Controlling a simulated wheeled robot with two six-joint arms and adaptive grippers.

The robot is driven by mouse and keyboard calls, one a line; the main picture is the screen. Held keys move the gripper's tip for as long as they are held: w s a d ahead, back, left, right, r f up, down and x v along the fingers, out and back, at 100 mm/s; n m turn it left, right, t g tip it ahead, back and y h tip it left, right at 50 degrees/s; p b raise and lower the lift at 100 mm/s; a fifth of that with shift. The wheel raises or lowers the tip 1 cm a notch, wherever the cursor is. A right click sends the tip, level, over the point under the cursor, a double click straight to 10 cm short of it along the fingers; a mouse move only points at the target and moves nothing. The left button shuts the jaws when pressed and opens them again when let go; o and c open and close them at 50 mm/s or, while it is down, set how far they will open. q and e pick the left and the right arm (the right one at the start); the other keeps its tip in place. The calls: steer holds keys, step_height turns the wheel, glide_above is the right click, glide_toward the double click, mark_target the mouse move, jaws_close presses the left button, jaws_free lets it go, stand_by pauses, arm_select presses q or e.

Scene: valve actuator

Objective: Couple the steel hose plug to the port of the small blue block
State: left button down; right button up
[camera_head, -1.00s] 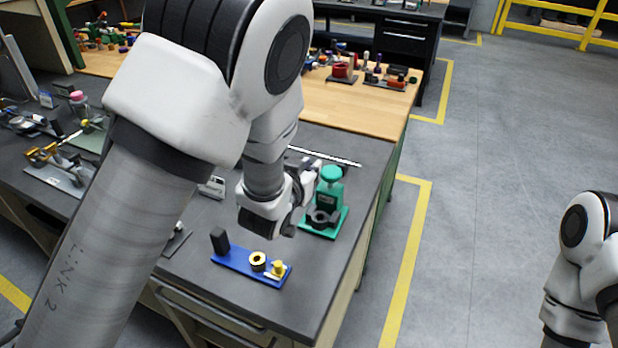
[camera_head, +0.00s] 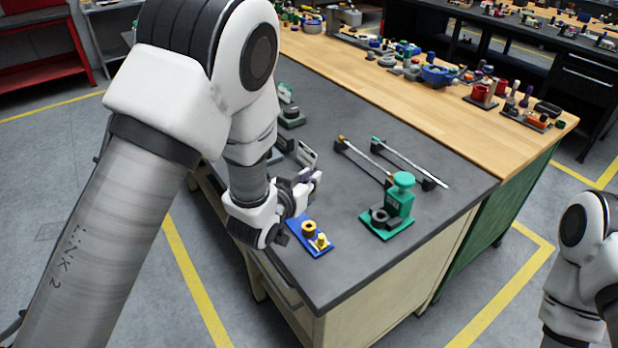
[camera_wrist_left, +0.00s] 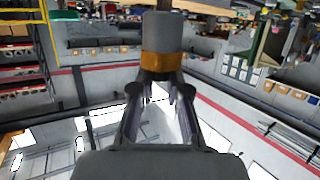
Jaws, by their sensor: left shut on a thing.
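The small blue block (camera_head: 322,247) lies at the front corner of the grey bench. A brass ring-shaped port (camera_head: 309,228) and a yellow fitting (camera_head: 321,241) stand on it; its far left end is hidden behind my gripper. My left gripper (camera_head: 308,184) is just behind and left of the block in the head view. In the left wrist view, its fingers (camera_wrist_left: 163,95) are shut on a grey cylinder with an orange-brass band (camera_wrist_left: 162,55), apparently the steel hose plug. I cannot tell its height above the bench. My right gripper is out of view.
A green fixture (camera_head: 392,208) with a dark ring stands right of the block. Two thin rods on black supports (camera_head: 390,160) lie behind it. The wooden bench (camera_head: 400,95) holds many parts. Bare grey surface lies in front of the green fixture.

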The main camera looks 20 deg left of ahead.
mark_target(309, 205)
arm_select(q)
steer(key=shift+s+d+f+b, duration=0.15)
steer(key=shift+d+f+b, duration=0.05)
steer(key=shift+f+b, duration=0.35)
step_height(309, 205, down, 4)
steer(key=b, duration=0.3)
steer(key=shift+a, duration=0.15)
steer(key=shift+f, duration=0.3)
steer(key=shift+b, duration=0.35)
stand_by(0.4)
steer(key=shift+f+b, duration=1.35)
steer(key=shift+f, duration=0.3)
steer(key=c, duration=1.1)
jaws_free()
